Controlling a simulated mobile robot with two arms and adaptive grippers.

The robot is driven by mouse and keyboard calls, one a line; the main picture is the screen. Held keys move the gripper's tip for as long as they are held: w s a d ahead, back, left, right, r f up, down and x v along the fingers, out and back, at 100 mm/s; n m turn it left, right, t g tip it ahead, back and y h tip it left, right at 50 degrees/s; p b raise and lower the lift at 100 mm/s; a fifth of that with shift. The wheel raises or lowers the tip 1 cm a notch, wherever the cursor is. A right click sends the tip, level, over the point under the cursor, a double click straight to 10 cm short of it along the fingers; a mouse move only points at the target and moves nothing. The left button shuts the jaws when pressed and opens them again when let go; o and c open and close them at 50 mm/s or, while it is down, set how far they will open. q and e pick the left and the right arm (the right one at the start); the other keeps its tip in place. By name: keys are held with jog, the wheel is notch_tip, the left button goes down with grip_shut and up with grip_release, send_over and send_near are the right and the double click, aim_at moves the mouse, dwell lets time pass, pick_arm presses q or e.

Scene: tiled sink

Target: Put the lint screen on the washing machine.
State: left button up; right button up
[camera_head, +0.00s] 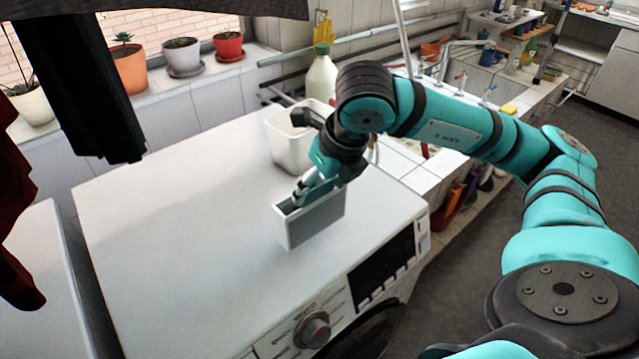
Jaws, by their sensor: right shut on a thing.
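The washing machine (170,230) has a broad white top across the middle of the head view, with a dial and dark display on its front. My right gripper (298,200) is shut on the lint screen (316,222), a grey flat box-like piece with a slot in its upper side. It is held upright at the front right part of the machine's top. I cannot tell whether its lower edge touches the surface. My right arm comes in from the right. My left gripper is not in view.
A white bin (288,150) stands behind the gripper on the machine's back right. A pale bottle (321,75) is behind it. Potted plants (183,57) line the sill. Dark clothes hang at left. The left and middle of the top are clear. A tiled sink is at right.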

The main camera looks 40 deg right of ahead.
aim_at(323, 188)
jog(key=shift+w+d+f, duration=0.1)
jog(key=shift+w+d, duration=0.35)
jog(key=shift+w, duration=0.15)
notch_tip(323, 188, down, 3)
jog(key=shift+p, duration=0.9)
jog(key=shift+f, duration=0.25)
jog(key=o, duration=1.7)
jog(key=shift+r, duration=0.1)
jog(key=b+v, duration=0.1)
jog(key=v, duration=1.1)
jog(key=shift+b, duration=0.4)
